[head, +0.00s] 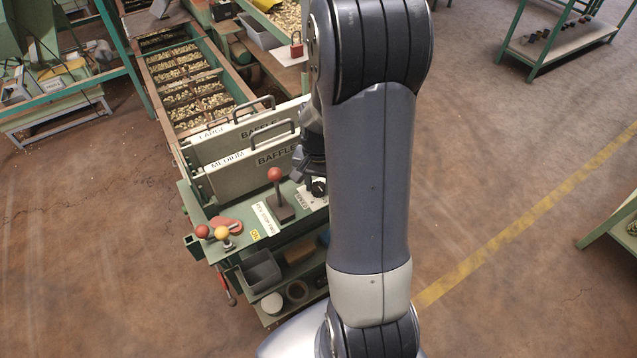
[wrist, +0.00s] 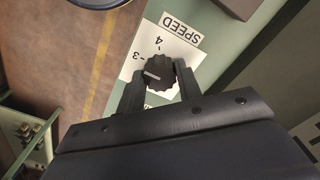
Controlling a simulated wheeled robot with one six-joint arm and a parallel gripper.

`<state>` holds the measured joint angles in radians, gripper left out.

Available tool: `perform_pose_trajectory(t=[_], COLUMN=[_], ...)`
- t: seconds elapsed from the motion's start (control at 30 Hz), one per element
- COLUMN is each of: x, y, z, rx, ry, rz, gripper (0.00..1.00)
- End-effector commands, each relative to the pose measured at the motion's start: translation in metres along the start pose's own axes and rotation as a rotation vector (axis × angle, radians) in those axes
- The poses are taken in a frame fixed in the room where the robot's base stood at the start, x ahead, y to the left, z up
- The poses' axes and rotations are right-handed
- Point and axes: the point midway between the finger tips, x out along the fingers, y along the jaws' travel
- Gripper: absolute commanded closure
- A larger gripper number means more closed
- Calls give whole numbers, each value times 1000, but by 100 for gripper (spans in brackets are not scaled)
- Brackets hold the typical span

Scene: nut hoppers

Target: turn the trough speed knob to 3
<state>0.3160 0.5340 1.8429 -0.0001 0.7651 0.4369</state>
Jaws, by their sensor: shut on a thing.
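The speed knob (wrist: 157,64) is a black, ridged dial on a white plate (wrist: 185,40) marked SPEED, with 3 and 4 readable in the wrist view. The plate's lettering shows upside down there. A pale pointer line on the knob points left, a little below the 3 mark; its exact reading is unclear. My gripper (wrist: 159,75) has one finger on each side of the knob and is shut on it. In the head view the knob (head: 319,186) shows just left of my arm, under my gripper (head: 312,172), which is partly hidden by the arm.
A red-topped lever (head: 275,175) stands close left of the knob. Two baffle plates (head: 230,172) with handles rise behind it. Red and yellow knobs (head: 221,233) sit at the panel's left end.

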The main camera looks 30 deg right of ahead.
Motion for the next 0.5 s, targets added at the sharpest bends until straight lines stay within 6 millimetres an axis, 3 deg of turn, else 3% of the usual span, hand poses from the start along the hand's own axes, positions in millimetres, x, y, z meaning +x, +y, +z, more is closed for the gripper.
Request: perform_pose_trajectory(t=[0.17, 0.2, 0.5], x=[0, 0, 0], y=[0, 0, 0], z=[0, 0, 0], rx=[-1, -1, -1], ry=[0, 0, 0], rz=[0, 0, 0], gripper=[89, 66, 45])
